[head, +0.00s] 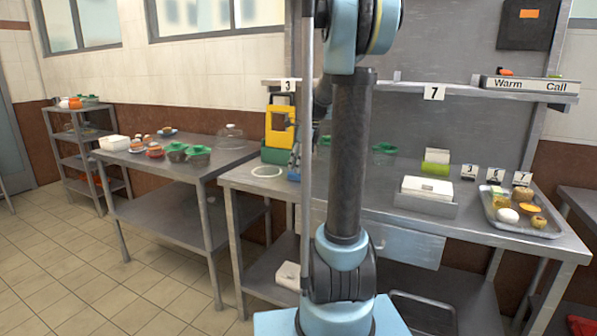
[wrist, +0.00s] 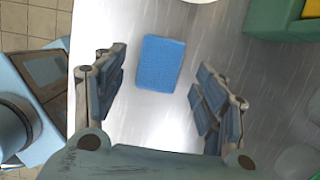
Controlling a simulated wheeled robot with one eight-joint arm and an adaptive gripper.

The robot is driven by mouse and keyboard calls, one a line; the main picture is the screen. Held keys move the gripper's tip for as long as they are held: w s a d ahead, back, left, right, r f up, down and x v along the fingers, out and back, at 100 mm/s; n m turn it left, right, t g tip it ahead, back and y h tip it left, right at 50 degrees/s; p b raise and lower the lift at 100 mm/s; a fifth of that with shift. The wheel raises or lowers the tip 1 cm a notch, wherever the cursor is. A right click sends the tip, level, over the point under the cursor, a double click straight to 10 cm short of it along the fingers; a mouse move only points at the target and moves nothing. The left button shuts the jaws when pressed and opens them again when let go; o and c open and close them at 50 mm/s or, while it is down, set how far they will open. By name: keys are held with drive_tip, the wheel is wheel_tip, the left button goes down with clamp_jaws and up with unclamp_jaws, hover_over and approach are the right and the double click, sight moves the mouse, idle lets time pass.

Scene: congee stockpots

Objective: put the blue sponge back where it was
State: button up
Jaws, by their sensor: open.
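The blue sponge (wrist: 160,63) lies flat on the bare steel counter in the wrist view. My gripper (wrist: 160,72) is open, with one finger on each side of the sponge in the picture and a visible gap on both sides. I cannot tell how high the fingers are above the counter. In the head view my gripper is mostly hidden behind my arm, at the left part of the counter. Some blue shows there, but I cannot tell sponge from finger.
A green bin (head: 276,155) with a yellow holder (head: 280,124) stands close by at the counter's back left. A white ring (head: 267,171) lies left of it. A white box (head: 427,188) and a food tray (head: 520,226) stand to the right. A side table (head: 185,158) is left.

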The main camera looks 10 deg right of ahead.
sight(305, 173)
drive_tip(key=v, duration=0.8)
drive_tip(key=s+a+f+n, duration=0.2)
drive_tip(key=s+n, duration=0.4)
drive_tip(key=s, duration=0.3)
drive_tip(key=s+f+n+h, duration=0.1)
drive_tip(key=s+f+n, duration=0.8)
drive_tip(key=s, duration=0.3)
drive_tip(key=s+f+n+h, duration=0.1)
drive_tip(key=s+f+n, duration=0.8)
drive_tip(key=s, duration=0.3)
drive_tip(key=shift+a+f+n, duration=0.2)
drive_tip(key=shift+f+n, duration=0.15)
drive_tip(key=shift+n, duration=0.35)
